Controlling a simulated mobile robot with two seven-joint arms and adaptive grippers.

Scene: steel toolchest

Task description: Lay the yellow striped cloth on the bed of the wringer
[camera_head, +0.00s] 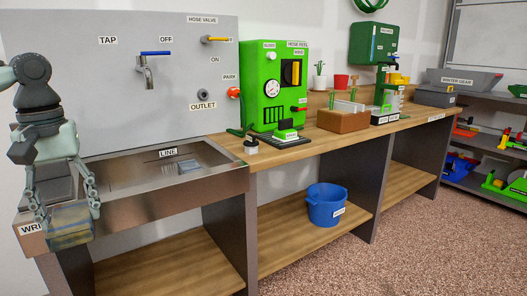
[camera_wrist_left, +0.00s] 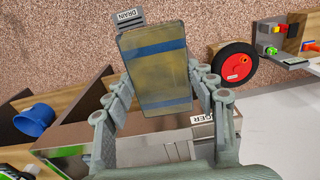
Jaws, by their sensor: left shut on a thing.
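The yellow striped cloth (camera_wrist_left: 155,65) is a flat, dull yellow piece with blue stripes across it in the left wrist view. It also shows in the head view (camera_head: 70,226), low at the left. My left gripper (camera_head: 71,208) is shut on it, one finger at each side, and holds it in front of the steel sink's left end. A label beginning "WRI" (camera_head: 31,229) shows on the sink's front left, partly covered by my gripper. The wringer's bed is mostly hidden behind my gripper and cannot be made out clearly. My right gripper is in neither view.
The steel sink (camera_head: 222,183) has an open basin under the tap (camera_head: 145,70). A blue bucket (camera_head: 326,206) stands on the lower shelf. A green hose reel box (camera_head: 275,85) stands right of the sink. A red wheel (camera_wrist_left: 235,62) shows in the left wrist view.

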